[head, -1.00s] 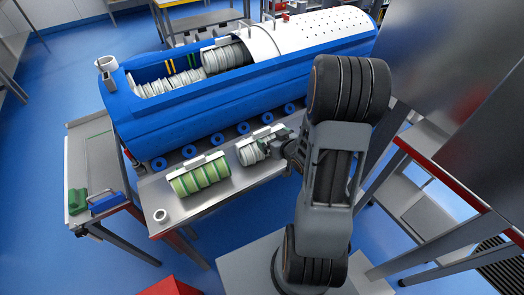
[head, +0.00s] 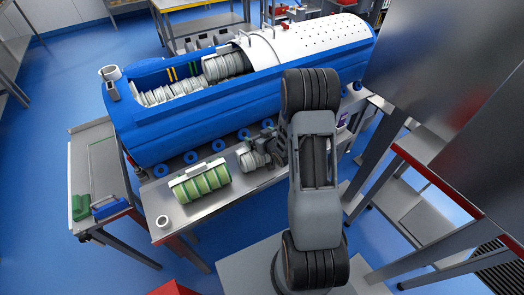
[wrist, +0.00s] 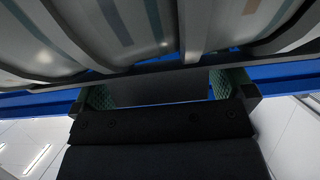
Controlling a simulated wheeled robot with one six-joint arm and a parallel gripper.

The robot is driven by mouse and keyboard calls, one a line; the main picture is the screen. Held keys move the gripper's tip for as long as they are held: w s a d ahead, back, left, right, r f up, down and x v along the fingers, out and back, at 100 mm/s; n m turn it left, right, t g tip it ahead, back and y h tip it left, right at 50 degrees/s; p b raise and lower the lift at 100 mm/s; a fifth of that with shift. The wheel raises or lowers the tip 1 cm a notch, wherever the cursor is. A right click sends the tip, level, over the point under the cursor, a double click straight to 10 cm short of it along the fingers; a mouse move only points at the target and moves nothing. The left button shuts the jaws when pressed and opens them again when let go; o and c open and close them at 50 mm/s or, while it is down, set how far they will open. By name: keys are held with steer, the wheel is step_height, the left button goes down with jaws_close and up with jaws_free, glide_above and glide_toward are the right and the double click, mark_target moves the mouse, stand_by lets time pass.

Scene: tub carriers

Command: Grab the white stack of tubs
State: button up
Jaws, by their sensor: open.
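The white stack of tubs (head: 251,161) lies on its side on the steel table, right of the green stack of tubs (head: 203,184). My gripper (head: 262,146) is at the stack's upper right side and hides part of it and its top bar. In the wrist view, large pale tubs with faint coloured bands (wrist: 150,30) fill the top, very close. My gripper (wrist: 168,90) is open there, with its green-padded fingers apart below a grey rail beside the tubs. I see nothing clearly held between them.
A long blue tank (head: 180,120) with a white perforated cover (head: 320,42) and pale stacks inside stands just behind the table. A small white ring (head: 162,221) sits at the table's front left (head: 185,211). Dark grey panels (head: 440,70) hang at the right.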

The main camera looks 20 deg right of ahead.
steer(key=c, duration=1.7)
steer(key=shift+w+r, duration=0.1)
steer(key=shift+w, duration=0.05)
steer(key=shift+c, duration=0.3)
steer(key=shift+r, duration=0.2)
